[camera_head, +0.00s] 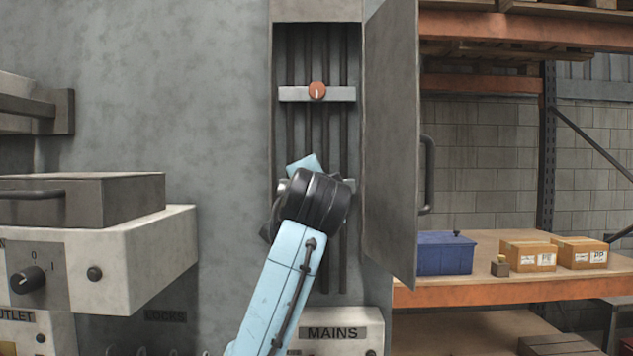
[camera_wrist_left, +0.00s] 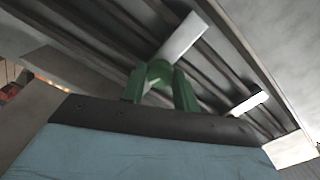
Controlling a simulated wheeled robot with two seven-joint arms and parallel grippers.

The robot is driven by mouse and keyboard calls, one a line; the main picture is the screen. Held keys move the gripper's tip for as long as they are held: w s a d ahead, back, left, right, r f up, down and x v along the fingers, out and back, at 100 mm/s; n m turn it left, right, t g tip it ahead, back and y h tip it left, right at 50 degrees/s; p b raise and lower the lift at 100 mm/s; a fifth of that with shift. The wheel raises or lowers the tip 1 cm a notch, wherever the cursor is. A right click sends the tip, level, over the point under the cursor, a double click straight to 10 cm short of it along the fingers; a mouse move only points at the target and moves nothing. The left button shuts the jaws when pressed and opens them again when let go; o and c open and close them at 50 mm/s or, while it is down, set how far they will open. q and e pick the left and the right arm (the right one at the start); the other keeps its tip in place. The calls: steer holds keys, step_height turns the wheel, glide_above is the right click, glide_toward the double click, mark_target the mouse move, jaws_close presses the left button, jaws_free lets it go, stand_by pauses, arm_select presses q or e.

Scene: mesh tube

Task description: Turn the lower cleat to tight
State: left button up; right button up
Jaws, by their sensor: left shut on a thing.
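The lower cleat bar (camera_head: 350,185) crosses the dark cables in the open cabinet and is mostly hidden behind my left arm in the head view. In the left wrist view my left gripper (camera_wrist_left: 159,82) has its two green fingers on either side of a rounded green knob (camera_wrist_left: 159,70), in front of a pale bar (camera_wrist_left: 186,38). The gripper is shut on this knob. Its pointer and turn angle cannot be made out. The upper cleat bar (camera_head: 343,94) carries a red-orange knob (camera_head: 317,91) with a white, nearly vertical mark. My right gripper is not in view.
The cabinet door (camera_head: 391,150) stands open just right of my left arm. A pale box labelled MAINS (camera_head: 345,335) sits below. A switch box (camera_head: 130,260) juts out at left. A shelf at right holds a blue case (camera_head: 444,254) and cartons (camera_head: 528,257).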

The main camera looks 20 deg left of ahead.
arm_select(q)
steer(key=shift+m+p, duration=0.3)
steer(key=shift+m, duration=6.6)
steer(key=o, duration=1)
steer(key=shift+s, duration=0.1)
